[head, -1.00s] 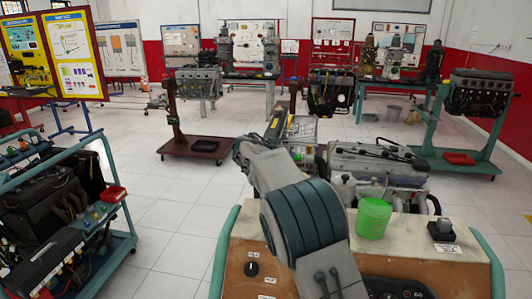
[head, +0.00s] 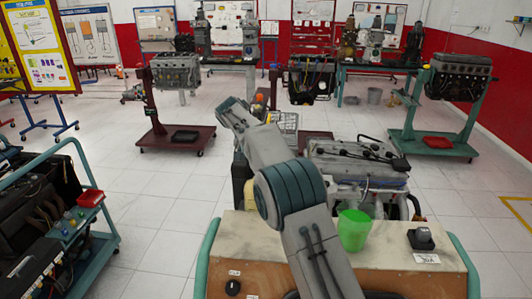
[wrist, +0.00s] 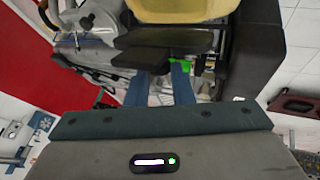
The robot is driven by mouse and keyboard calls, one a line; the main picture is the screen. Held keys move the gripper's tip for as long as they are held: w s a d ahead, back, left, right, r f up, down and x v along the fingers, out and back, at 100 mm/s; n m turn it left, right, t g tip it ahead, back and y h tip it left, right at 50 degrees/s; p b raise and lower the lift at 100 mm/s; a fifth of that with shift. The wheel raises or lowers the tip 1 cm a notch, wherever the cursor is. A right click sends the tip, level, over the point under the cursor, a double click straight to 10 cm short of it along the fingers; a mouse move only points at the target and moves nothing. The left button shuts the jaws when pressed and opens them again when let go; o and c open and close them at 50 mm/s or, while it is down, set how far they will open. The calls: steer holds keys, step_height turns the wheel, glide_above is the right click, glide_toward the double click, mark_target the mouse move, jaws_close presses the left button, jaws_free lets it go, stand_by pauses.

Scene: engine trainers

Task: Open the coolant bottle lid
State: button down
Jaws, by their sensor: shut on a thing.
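My gripper (wrist: 164,78) shows in the wrist view as two blue-grey fingers beyond the teal-edged hand, close together. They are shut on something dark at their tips. A pale yellow body (wrist: 180,8), which looks like the coolant bottle, fills the top edge, with a flat dark piece (wrist: 160,42) just below it. I cannot tell whether that piece is the lid or whether it is open. In the head view my arm reaches forward and hides most of the hand. A dark and yellowish shape (head: 240,172) shows left of the arm.
A bench trainer with a pale top (head: 400,257) stands in front, carrying a green cup (head: 354,230) and a dark knob block (head: 421,239). An engine (head: 355,163) is just behind it. A teal cart (head: 90,260) stands at left. The tiled floor between is clear.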

steer(key=shift+w+g, duration=0.55)
steer(key=shift+g, duration=0.15)
stand_by(0.5)
steer(key=c, duration=1.3)
jaws_free()
steer(key=shift+o, duration=0.2)
steer(key=s+a+r, duration=0.2)
steer(key=s+a, duration=0.5)
steer(key=a, duration=0.4)
steer(key=shift+s+r+b, duration=0.3)
steer(key=shift+s+b, duration=0.05)
steer(key=shift+b, duration=0.05)
steer(key=shift+c, duration=0.3)
